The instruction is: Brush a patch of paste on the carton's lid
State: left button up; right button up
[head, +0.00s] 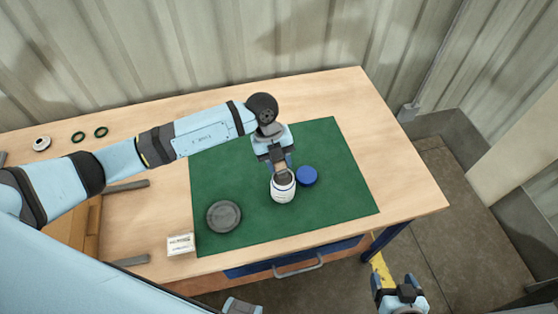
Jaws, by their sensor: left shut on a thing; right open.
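A white jar (283,193) with a dark open mouth stands on the green mat. My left gripper (281,168) is directly above the jar's mouth, pointing down. It is shut on a small brownish thing, perhaps the brush, mostly hidden between the fingers; I cannot tell whether it touches the paste. A blue cap (307,176) lies on the mat just right of the jar. A brown carton (87,228) is at the left, largely hidden behind my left arm; no paste shows on its visible part. My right gripper (401,286) is open and empty, off the table's front right.
A dark grey disc (224,216) lies on the mat (334,140). A small white labelled box (180,244) stands left of the mat. Grey bars (127,186) lie by the carton.

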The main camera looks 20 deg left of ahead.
pick_arm(q)
jog(key=shift+r+p, duration=2.05)
jog(key=shift+r, duration=0.95)
